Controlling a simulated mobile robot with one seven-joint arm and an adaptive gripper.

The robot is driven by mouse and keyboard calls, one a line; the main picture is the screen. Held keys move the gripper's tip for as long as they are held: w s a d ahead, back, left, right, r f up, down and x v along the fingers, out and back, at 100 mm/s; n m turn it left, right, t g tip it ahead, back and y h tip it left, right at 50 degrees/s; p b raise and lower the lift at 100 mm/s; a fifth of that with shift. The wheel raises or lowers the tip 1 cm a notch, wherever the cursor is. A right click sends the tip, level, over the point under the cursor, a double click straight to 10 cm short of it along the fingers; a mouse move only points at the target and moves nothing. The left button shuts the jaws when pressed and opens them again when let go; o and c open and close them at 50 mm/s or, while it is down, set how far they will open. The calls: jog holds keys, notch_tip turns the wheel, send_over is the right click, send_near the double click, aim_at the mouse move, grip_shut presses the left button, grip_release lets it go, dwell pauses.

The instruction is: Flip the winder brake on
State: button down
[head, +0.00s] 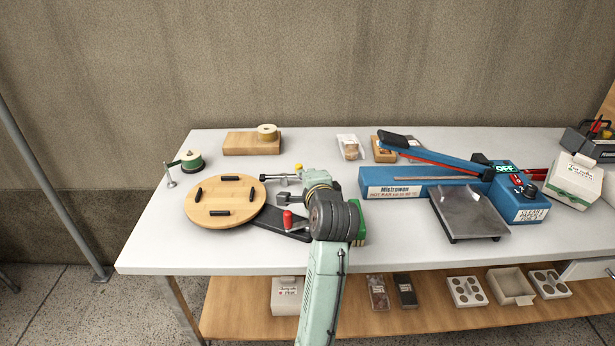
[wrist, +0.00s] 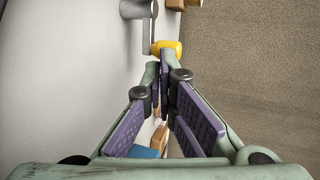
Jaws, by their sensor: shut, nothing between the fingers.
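The winder is a round wooden disc (head: 224,212) with several black pegs, on a black base arm (head: 285,225) with a red knob (head: 287,219). Behind its right side, a metal lever (head: 277,177) with a yellow tip (head: 298,167) sticks up beside my wrist; I take this for the brake. In the wrist view the yellow tip (wrist: 167,47) is just beyond the fingertips of my gripper (wrist: 162,65), which is shut and empty. I cannot tell whether they touch. My arm hides the fingers in the head view, and the brake's on or off side is unclear.
A green ribbon spool (head: 191,161) and a wooden block (head: 252,143) with a tape roll (head: 267,132) stand behind the disc. A blue heat sealer (head: 420,185) with a dark plate (head: 468,212) is to the right. The table's front left is clear.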

jog(key=shift+w+d+r+p, duration=0.3)
jog(key=shift+w+p, duration=0.1)
jog(key=shift+p, duration=0.2)
jog(key=shift+w+d+p, duration=0.2)
jog(key=shift+w+p, duration=0.5)
jog(key=shift+p, duration=0.1)
jog(key=shift+s+f+b, duration=0.1)
jog(key=shift+f+b, duration=0.2)
jog(key=shift+b, duration=0.05)
jog(key=shift+s+a+p, duration=0.3)
jog(key=shift+s+a, duration=0.2)
jog(key=shift+s, duration=0.15)
jog(key=shift+s+d+r, duration=0.1)
